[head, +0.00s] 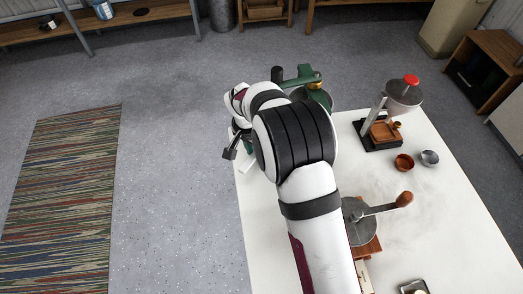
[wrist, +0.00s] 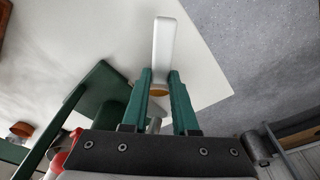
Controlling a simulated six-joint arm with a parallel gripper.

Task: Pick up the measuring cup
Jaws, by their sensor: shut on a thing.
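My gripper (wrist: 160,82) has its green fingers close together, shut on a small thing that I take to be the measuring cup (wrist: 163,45). It shows a long pale handle pointing away from the fingers and a tan-brown rounded part between the fingertips. The rest of it is hidden by the fingers. In the head view its pale end (head: 247,166) shows beside my wrist near the left edge of the white table. My arm hides most of the gripper there. Whether the cup touches the table I cannot tell.
The white table (head: 450,215) carries a green device (head: 312,92), a grinder with a red knob (head: 404,92), a brown bowl (head: 403,162), a small steel cup (head: 429,158) and a round grey device with a wooden-knobbed handle (head: 357,222).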

